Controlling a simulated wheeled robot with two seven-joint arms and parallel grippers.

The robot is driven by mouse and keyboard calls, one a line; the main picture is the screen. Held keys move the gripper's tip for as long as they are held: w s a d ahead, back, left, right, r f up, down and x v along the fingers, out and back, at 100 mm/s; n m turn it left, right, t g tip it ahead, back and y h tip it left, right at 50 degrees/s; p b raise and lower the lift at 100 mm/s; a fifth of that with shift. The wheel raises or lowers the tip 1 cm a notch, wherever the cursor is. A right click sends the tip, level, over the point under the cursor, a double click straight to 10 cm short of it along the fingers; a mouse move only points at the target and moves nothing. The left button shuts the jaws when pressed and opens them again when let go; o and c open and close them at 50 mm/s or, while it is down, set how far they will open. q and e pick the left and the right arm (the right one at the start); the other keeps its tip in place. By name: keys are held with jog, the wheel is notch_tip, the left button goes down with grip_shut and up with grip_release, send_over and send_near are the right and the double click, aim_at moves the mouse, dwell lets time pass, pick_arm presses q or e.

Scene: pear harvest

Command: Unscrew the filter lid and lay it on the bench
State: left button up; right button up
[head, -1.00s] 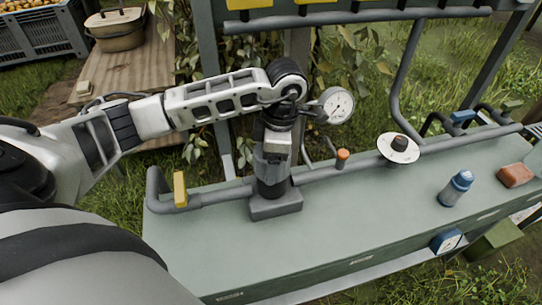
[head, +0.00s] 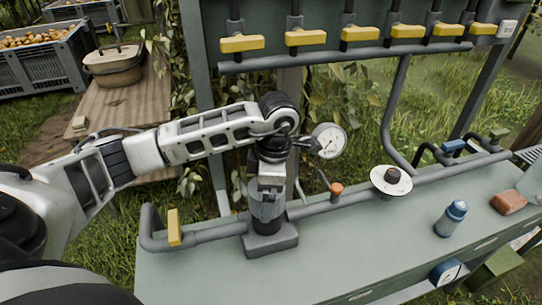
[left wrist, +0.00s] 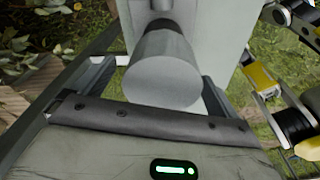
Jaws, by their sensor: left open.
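The filter is a dark upright cylinder (head: 265,224) on a square grey base, standing in the pipe line on the left part of the grey-green bench (head: 380,236). In the left wrist view a plain grey cylinder with a flat round end, apparently the filter lid (left wrist: 162,82), lies between the two fingers of the left gripper (left wrist: 166,74). The fingers are open around it; contact is not clear. My right gripper is not in view.
A pressure gauge (head: 328,140) is close right of my gripper. The bench front, between filter and bottle, is clear.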

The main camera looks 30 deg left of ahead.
pick_arm(q)
notch_tip(320, 180, up, 15)
jog(key=d+n, duration=0.1)
jog(key=n, duration=0.3)
jog(key=f+n+b, duration=0.1)
jog(key=f+n, duration=0.2)
jog(key=f, duration=0.2)
jog(key=f+n+b, duration=0.1)
jog(key=f+n, duration=0.3)
jog(key=f, duration=0.1)
jog(key=f+n+h+b, duration=0.1)
jog(key=f+n, duration=0.2)
jog(key=f, duration=0.2)
jog(key=shift+a+f+t, duration=0.35)
jog(key=shift+a+t, duration=0.05)
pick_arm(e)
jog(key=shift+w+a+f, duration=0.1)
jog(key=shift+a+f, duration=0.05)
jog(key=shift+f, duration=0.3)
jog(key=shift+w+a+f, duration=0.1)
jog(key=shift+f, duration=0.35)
